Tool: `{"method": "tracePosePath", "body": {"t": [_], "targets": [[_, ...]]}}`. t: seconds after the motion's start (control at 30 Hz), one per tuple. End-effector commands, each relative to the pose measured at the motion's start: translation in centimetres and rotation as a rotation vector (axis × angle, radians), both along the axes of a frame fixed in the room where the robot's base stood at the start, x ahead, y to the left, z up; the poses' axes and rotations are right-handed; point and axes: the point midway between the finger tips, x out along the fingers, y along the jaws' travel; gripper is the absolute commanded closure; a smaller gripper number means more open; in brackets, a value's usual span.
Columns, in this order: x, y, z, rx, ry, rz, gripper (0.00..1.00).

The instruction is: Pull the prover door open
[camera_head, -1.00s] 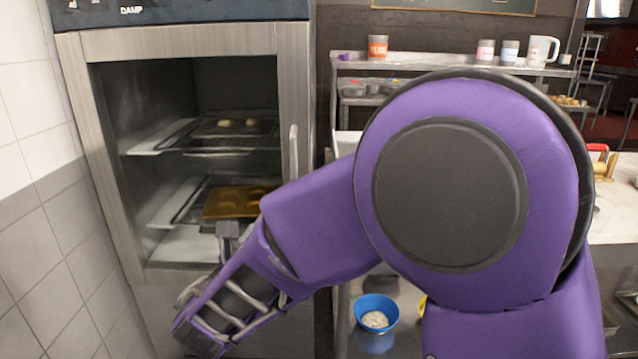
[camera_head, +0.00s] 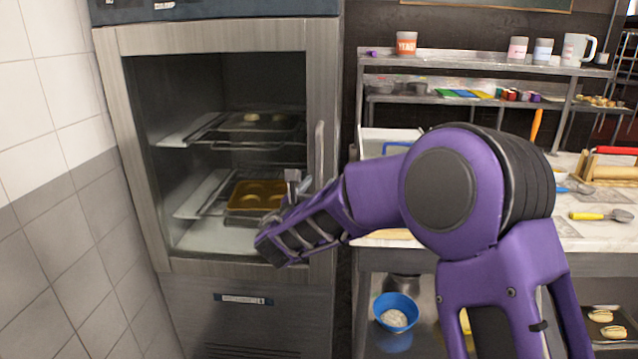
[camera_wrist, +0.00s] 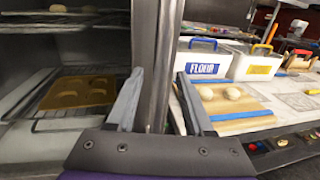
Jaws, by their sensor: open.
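The prover (camera_head: 222,39) stands at the left in the head view, its framed window door looking shut. Its upright metal handle (camera_head: 319,150) is on the door's right side. My gripper (camera_head: 295,182) is in front of the lower right part of the door, near the handle's lower end. In the wrist view, my gripper (camera_wrist: 160,76) is open, one finger on each side of the upright handle (camera_wrist: 161,60) in the picture. I cannot tell whether the handle is fully between the fingers or whether they touch it.
Trays with dough sit on racks inside the prover. A tiled wall (camera_head: 50,200) stands close on the left. To the right are a worktop (camera_head: 575,227) with tools, a shelf (camera_head: 470,62) with mugs, and a blue bowl (camera_head: 396,311) on the lower shelf.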

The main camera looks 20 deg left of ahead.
Motion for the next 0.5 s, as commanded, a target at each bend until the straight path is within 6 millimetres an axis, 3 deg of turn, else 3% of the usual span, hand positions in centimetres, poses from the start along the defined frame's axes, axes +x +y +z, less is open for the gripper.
{"method": "tracePosePath", "body": {"t": [0.4, 0.5], "targets": [[1.12, 0.06, 0.0, 0.0, 0.0, 0.001, 0.48], [1.1, 0.06, 0.01, 0.0, 0.0, 0.001, 0.62]]}}
